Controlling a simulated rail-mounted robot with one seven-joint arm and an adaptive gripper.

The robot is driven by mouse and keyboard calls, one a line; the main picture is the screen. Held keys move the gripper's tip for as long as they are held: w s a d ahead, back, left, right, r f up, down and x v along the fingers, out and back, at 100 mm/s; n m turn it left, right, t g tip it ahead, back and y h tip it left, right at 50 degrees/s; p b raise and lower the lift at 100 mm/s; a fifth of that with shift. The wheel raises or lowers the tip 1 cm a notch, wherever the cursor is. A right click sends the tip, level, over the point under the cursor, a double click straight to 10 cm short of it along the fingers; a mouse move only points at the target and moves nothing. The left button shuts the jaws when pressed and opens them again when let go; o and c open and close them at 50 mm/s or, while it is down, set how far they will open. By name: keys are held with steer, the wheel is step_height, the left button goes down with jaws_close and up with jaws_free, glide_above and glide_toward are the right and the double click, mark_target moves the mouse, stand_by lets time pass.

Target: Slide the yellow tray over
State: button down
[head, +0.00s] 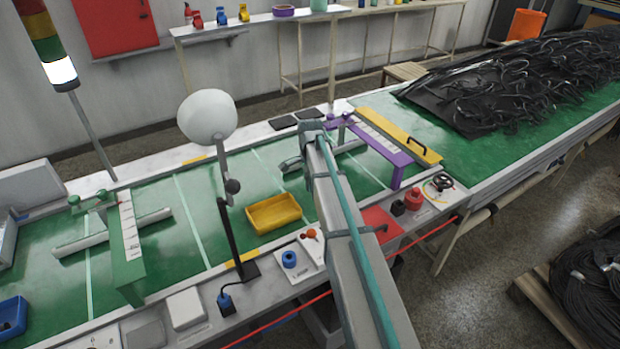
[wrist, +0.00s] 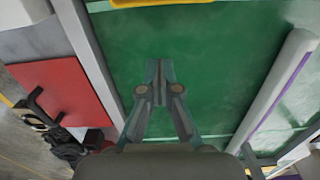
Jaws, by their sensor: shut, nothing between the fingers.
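The yellow tray (head: 274,213) is a shallow open box on the green belt, left of my arm in the head view. It looks empty. Its edge likely shows as a yellow strip (wrist: 160,2) at the top of the wrist view. My gripper (wrist: 159,75) is shut and empty, with its fingertips together over bare green belt. It is apart from the tray, which lies beyond the fingertips in the wrist view. In the head view my arm partly hides the gripper area and the belt behind it.
A purple gantry (head: 376,149) spans the belt right of my arm. A green gantry (head: 128,250) stands at the left. A black lamp post (head: 232,230) with a white globe (head: 207,117) rises just left of the tray. A red panel (wrist: 62,92) borders the belt.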

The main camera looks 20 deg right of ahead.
step_height(320, 180, down, 5)
steer(key=shift+r+p, duration=0.15)
steer(key=shift+p, duration=0.4)
steer(key=a, duration=0.2)
steer(key=p, duration=0.1)
steer(key=shift+s+a+f, duration=0.25)
steer(key=shift+s+a, duration=0.05)
steer(key=shift+a, duration=0.1)
steer(key=shift+a+f, duration=0.1)
steer(key=shift+a, duration=0.45)
steer(key=shift+s, duration=0.1)
